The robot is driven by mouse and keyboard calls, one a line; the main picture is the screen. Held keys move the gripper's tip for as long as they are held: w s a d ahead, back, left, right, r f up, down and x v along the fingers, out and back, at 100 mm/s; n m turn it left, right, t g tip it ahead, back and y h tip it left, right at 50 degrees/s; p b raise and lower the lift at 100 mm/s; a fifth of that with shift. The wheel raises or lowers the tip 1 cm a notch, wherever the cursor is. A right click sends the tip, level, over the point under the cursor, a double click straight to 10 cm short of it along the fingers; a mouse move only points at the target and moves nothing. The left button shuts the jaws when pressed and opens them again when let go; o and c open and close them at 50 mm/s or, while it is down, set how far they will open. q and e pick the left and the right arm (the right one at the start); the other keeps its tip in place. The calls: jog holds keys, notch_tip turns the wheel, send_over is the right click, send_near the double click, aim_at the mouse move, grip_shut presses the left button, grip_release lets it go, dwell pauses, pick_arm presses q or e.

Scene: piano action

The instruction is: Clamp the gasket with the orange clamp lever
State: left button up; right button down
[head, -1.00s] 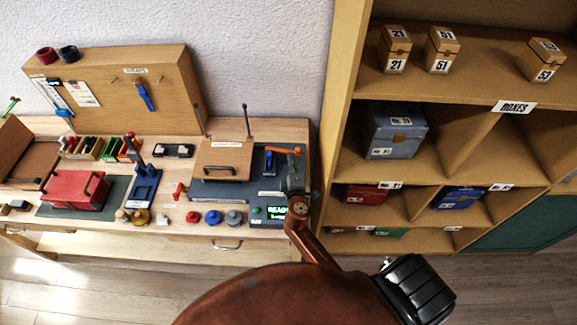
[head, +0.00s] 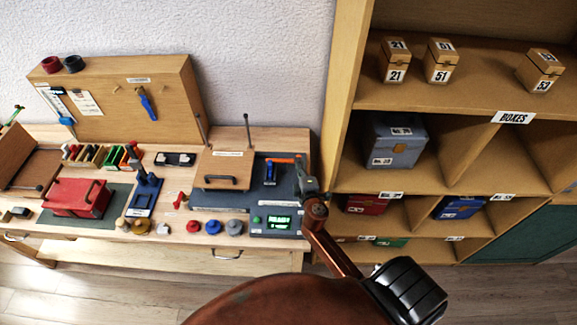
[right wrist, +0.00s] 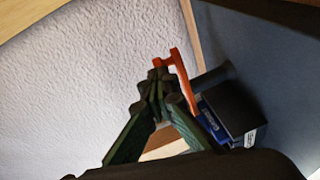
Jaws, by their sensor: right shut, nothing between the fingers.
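The orange clamp lever (head: 283,160) lies roughly level at the back right of the dark grey test station (head: 232,200). In the right wrist view the orange lever (right wrist: 181,72) stands just beyond my fingertips. My right gripper (head: 301,166) is at the lever's right end; it also shows in the right wrist view (right wrist: 157,82), fingers together and empty. I cannot tell whether the fingertips touch the lever. A blue part (head: 270,172) stands just under the lever. I cannot make out the gasket. My left gripper is out of view.
A wooden lid with a handle (head: 223,168) lies left of the lever. The station's green display (head: 279,221) reads READY. Coloured knobs (head: 212,227) line the front. A wooden shelf unit (head: 345,120) stands close on the right, and a wall is behind.

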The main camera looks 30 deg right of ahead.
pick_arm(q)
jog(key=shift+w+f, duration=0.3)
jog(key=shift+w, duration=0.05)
pick_arm(e)
jog(key=a+v, duration=0.1)
jog(key=v, duration=1.2)
jog(key=shift+w+a+r, duration=0.2)
jog(key=shift+w, duration=0.05)
